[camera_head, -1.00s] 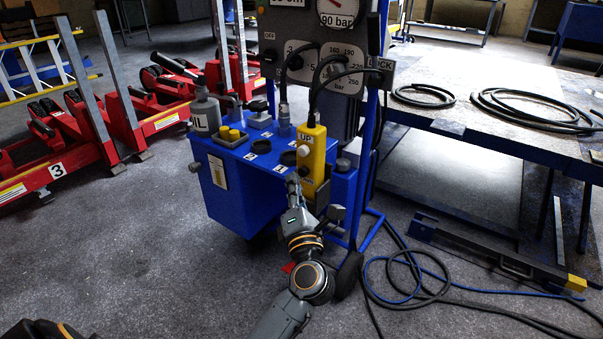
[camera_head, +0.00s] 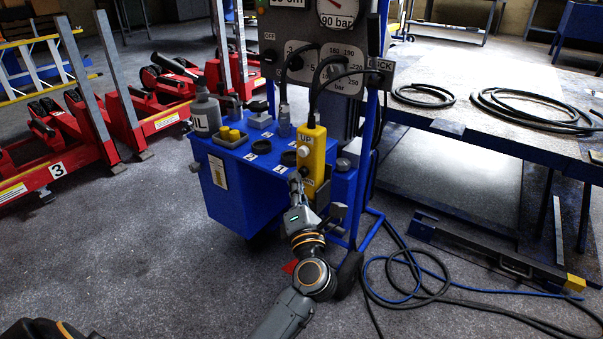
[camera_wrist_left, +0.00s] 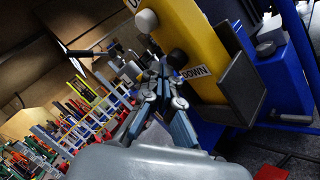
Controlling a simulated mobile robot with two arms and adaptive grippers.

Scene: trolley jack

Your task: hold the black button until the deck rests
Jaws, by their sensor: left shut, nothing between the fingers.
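The yellow pendant (camera_head: 312,150) hangs upright at the front of the blue cart, with a white button marked UP above a black button. In the left wrist view the black button (camera_wrist_left: 177,58) sits beside the DOWN label (camera_wrist_left: 195,72), below the pale button (camera_wrist_left: 146,20). My left gripper (camera_head: 295,177) is shut and empty, its tips at the lower part of the pendant. In the left wrist view the closed fingertips (camera_wrist_left: 164,67) are right at the black button; I cannot tell whether they press it. My right gripper is out of view. I cannot identify the deck.
The blue cart (camera_head: 232,195) carries a grey bottle (camera_head: 205,112) and a gauge panel (camera_head: 318,60). Hoses (camera_head: 415,285) lie on the floor at right, near a workbench (camera_head: 455,115). Red lifting columns (camera_head: 120,110) stand at left.

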